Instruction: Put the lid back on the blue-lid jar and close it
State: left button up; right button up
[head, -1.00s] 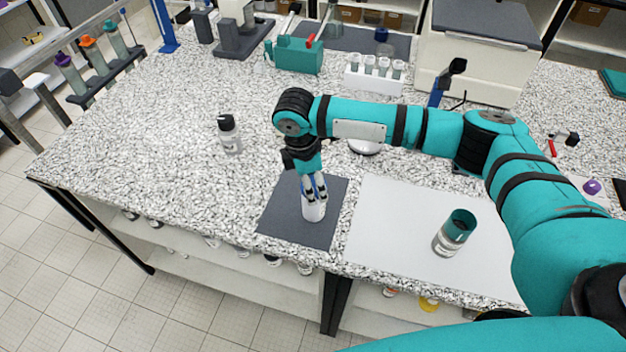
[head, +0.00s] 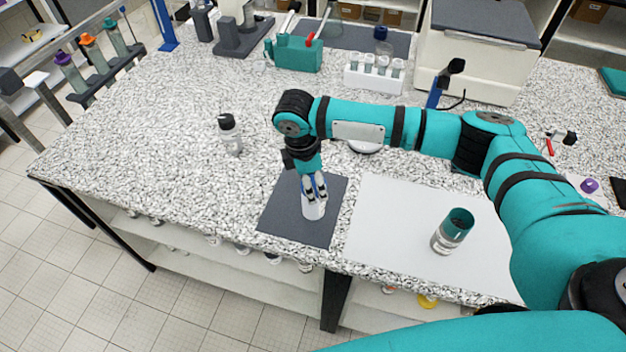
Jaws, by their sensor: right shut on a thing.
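The blue-lid jar (head: 314,211) stands upright on a dark grey mat (head: 285,222) near the front edge of the bench. Its body looks pale. My right gripper (head: 314,190) points down over the jar and is shut on the blue lid, of which only small bits of blue show between the fingers. The lid is at the jar's mouth, but the fingers hide whether it is seated. My left gripper is out of view.
A black-capped bottle (head: 230,135) stands at the left. A white rack of vials (head: 374,76) and a teal holder (head: 293,56) stand behind.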

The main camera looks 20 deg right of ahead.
jog(key=shift+f+p, duration=0.55)
jog(key=shift+p, duration=0.05)
dwell(1.1)
jog(key=o, duration=1)
jog(key=shift+r, duration=0.1)
notch_tip(320, 180, up, 3)
jog(key=p, duration=0.3)
jog(key=shift+r+p, duration=0.85)
jog(key=shift+p, duration=0.15)
jog(key=shift+r, duration=1.05)
